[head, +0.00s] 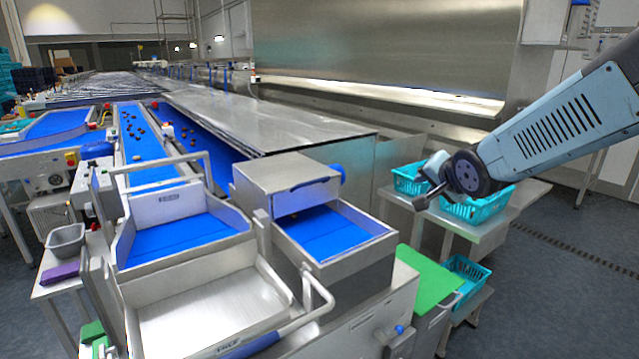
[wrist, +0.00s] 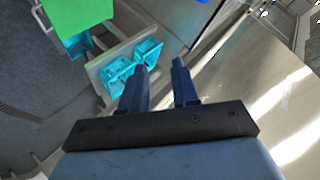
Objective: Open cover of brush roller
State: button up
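The steel cover of what looks like the brush roller (head: 280,172) is a box-shaped hood with a blue handle (head: 316,180) on its front. It stands at the middle of the head view and looks shut, so the roller inside is hidden. A blue belt chute (head: 335,232) lies in front of it. My gripper (head: 428,182) is to the right of the cover, apart from it, in the air before the teal baskets. In the wrist view my gripper (wrist: 161,68) has its two dark blue fingers apart with nothing between them. The cover is not clearly seen there.
Teal baskets (head: 477,206) stand on a steel side table (head: 505,218). A green board (head: 426,279) lies at the front right, with another teal basket (head: 468,280) beside it. A steel tray (head: 210,305) with a rail is at the front left. Floor is free at the right.

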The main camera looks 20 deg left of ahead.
jog(key=w+a+f+m+y, duration=0.1)
jog(key=a+f+y, duration=0.1)
jog(key=a, duration=0.3)
jog(key=w+a+f+y, duration=0.1)
jog(key=w+a+y, duration=0.1)
jog(key=a, duration=0.4)
jog(key=m+g+y, duration=0.1)
jog(key=m+y, duration=0.1)
jog(key=y, duration=0.2)
send_near(316, 182)
jog(key=x, duration=1)
jog(key=shift+w+a+f, duration=0.1)
jog(key=shift+w+f, duration=0.05)
jog(key=shift+w, duration=0.2)
grip_shut()
